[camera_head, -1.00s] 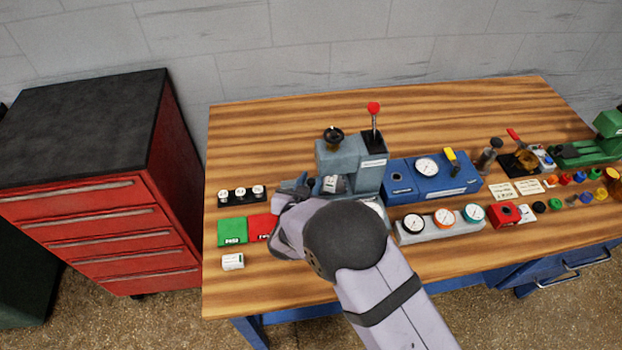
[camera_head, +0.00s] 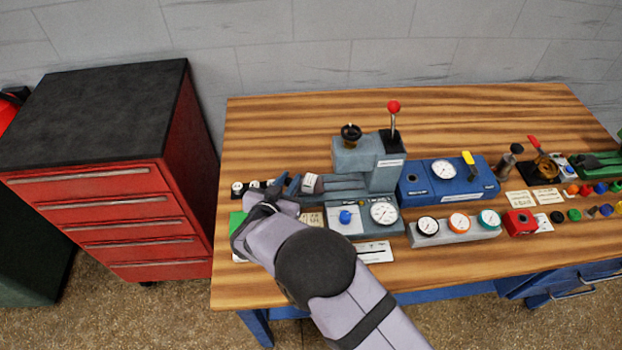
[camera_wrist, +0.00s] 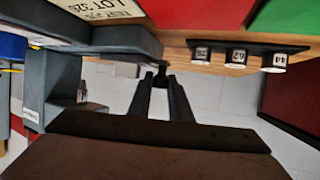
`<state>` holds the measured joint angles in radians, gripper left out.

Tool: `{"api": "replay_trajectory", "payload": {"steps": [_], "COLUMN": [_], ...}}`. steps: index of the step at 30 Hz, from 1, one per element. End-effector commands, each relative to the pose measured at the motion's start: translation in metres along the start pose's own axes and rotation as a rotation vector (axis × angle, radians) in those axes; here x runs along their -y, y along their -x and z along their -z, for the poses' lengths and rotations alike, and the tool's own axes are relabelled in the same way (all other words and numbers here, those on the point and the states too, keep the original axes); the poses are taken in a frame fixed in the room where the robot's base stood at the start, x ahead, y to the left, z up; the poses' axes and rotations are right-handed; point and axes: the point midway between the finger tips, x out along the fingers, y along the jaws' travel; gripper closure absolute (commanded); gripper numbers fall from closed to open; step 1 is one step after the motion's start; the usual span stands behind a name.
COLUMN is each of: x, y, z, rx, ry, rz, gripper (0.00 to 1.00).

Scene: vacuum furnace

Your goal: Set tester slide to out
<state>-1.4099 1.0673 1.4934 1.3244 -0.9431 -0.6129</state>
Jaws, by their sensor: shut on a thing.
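The tester is a grey-blue machine with a black knob on top and a red-balled lever (camera_head: 393,107); its upright body (camera_head: 358,158) stands on the bench left of the blue gauge box. Its slide (camera_head: 318,184), a grey piece with a white label, sits on the rails at the left, clear of the upright body. My gripper (camera_head: 287,184) is at the slide's left end. In the wrist view my gripper (camera_wrist: 164,82) is shut on a small dark knob at the end of the grey slide (camera_wrist: 128,41). My arm hides part of the bench in front.
The green block (camera_head: 237,222) is partly behind my arm. A black rack with several white-topped pieces (camera_head: 237,187) is just behind my gripper. A blue gauge box (camera_head: 445,182) and a three-dial strip (camera_head: 457,228) stand to the right. The red cabinet (camera_head: 100,225) stands left of the bench.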

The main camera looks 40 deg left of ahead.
Motion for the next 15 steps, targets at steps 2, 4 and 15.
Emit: {"api": "replay_trajectory", "payload": {"steps": [2, 4, 15], "x": [0.0063, 0.0083, 0.0099], "y": [0.0024, 0.0035, 0.0043], "z": [-0.0009, -0.0011, -0.001], "rx": [-0.002, -0.001, 0.001], "ry": [0.0, 0.001, 0.001], "rz": [-0.001, 0.0, 0.005], "gripper": [1.0, 1.0, 0.74]}}
